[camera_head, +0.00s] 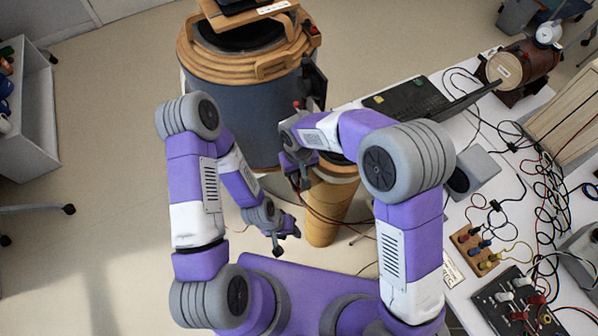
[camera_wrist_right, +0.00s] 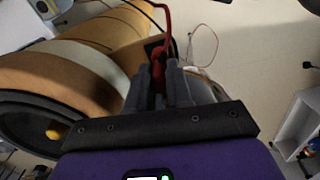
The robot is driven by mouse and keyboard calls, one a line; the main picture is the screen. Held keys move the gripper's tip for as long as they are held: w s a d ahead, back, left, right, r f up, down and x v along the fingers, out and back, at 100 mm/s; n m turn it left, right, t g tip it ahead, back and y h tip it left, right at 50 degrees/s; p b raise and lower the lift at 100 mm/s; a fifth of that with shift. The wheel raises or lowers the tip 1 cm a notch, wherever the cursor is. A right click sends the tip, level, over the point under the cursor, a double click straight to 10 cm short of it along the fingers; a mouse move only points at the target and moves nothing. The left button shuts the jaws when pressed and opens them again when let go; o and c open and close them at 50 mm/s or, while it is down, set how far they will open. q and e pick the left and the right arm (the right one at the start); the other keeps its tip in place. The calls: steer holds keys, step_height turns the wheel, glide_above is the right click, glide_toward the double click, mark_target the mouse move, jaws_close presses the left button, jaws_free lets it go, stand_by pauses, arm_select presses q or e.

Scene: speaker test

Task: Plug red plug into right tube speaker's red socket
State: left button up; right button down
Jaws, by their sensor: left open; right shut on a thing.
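My right gripper (camera_wrist_right: 164,78) is shut on a red plug (camera_wrist_right: 157,66), and a red cable runs up from the plug in the right wrist view. The tan tube speaker (camera_wrist_right: 104,38) lies across the left of that view, with its black cone at lower left. In the head view the tube speaker (camera_head: 329,208) stands on the floor, and my right gripper (camera_head: 298,178) is close to its upper left side. A dark patch lies just behind the plug; I cannot make out a red socket or whether the plug touches anything. My left gripper (camera_head: 279,243) is open and empty, lower left of the speaker.
A large grey barrel with a wooden top (camera_head: 232,110) stands behind the arms. A white table (camera_head: 497,165) on the right carries a laptop (camera_head: 405,99), loose cables and a wooden block with coloured plugs (camera_head: 474,247). The floor at left is mostly clear beside a grey shelf (camera_head: 35,110).

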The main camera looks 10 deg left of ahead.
steer(key=shift+f+b, duration=0.65)
steer(key=shift+f, duration=0.2)
steer(key=c, duration=1)
jaws_free()
steer(key=shift+o, duration=0.2)
steer(key=shift+r+p, duration=2.55)
steer(key=shift+r, duration=1.25)
